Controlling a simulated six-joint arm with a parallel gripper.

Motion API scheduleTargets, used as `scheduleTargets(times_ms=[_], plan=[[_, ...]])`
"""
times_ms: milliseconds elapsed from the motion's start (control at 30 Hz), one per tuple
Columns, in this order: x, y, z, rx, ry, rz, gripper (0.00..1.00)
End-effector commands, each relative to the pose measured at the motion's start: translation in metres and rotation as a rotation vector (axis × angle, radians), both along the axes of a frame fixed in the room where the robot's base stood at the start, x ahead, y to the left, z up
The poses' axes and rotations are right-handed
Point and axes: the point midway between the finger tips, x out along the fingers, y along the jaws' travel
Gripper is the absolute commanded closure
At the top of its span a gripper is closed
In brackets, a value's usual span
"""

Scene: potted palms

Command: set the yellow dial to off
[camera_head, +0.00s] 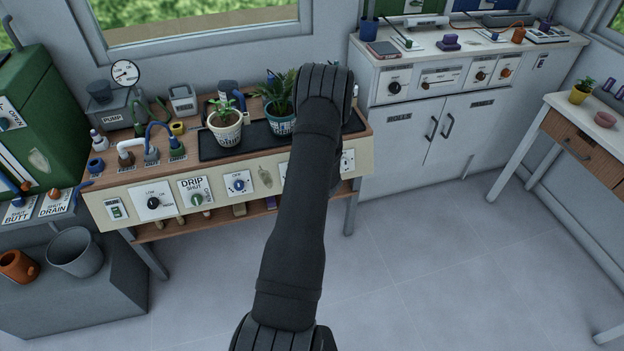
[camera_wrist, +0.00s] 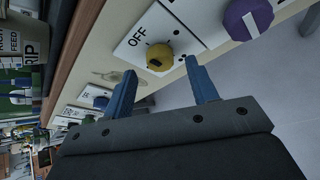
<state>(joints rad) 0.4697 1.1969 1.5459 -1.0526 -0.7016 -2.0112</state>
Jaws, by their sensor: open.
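The yellow dial (camera_wrist: 160,57) sits on a white plate (camera_wrist: 188,42) marked OFF in the wrist view. The OFF word is beside the dial, to its upper left. A small dark mark shows on the dial's near face; I cannot tell for sure where it points. My gripper (camera_wrist: 160,66) is open, its two blue fingers reaching toward the panel with the tips on either side of the dial's near edge. I cannot tell whether they touch it. In the head view my arm hides the dial and the gripper.
A purple dial (camera_wrist: 247,18) with a white line is close to the right in the wrist view. The bench panel (camera_head: 128,199) holds a green dial (camera_head: 197,200) and a blue dial (camera_head: 239,186). Potted plants (camera_head: 226,130) stand above on a black tray. The floor in front is clear.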

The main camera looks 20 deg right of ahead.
Motion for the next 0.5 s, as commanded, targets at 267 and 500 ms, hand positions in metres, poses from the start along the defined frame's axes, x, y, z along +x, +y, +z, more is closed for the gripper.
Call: scheduleTargets(times_ms=[267, 500], plan=[[-0.052, -0.017, 0.040, -0.001, 0.000, -0.003, 0.47], [-0.092, -0.029, 0.069, -0.002, -0.001, -0.002, 0.47]])
